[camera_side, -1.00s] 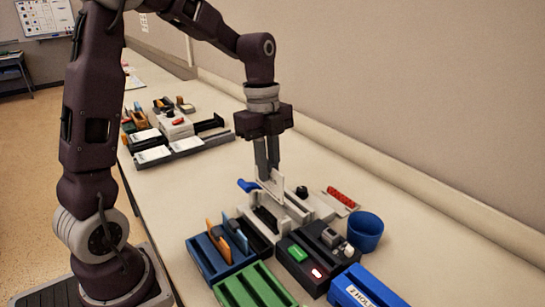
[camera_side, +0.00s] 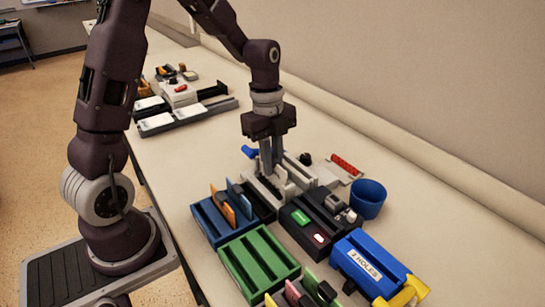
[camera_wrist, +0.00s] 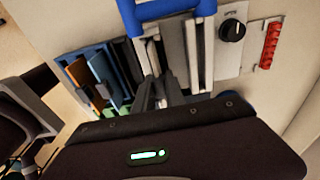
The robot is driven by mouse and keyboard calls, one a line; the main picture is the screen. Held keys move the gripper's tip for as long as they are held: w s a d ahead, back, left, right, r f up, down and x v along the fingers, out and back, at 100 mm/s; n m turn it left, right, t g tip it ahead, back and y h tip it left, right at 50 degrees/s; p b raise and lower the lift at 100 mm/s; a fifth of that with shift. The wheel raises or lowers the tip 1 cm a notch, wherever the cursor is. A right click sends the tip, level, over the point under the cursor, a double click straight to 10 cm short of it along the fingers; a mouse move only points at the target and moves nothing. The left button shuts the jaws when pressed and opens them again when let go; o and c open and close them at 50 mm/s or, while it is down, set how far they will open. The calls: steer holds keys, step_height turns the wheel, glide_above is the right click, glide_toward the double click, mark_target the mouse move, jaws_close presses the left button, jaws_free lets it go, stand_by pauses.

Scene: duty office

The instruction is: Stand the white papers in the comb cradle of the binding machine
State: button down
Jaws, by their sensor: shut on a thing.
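The white papers (camera_side: 284,179) are a small upright stack between the fingers of my gripper (camera_side: 272,169). In the side view they stand at the pale binding machine (camera_side: 315,173), low over its comb cradle. My gripper is shut on them. In the wrist view the fingers (camera_wrist: 160,95) reach down to the machine (camera_wrist: 222,66), beside its blue handle (camera_wrist: 150,14). The fingers hide much of the cradle, so I cannot tell whether the papers' lower edge rests in it.
A green tray (camera_side: 258,262), a blue hole punch (camera_side: 365,262) and a blue cup (camera_side: 368,199) are nearby. Bare table lies behind the machine.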

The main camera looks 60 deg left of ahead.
stand_by(0.3)
steer(key=c, duration=1.3)
jaws_free()
step_height(320, 180, up, 8)
steer(key=shift+r, duration=0.5)
steer(key=shift+r, duration=0.1)
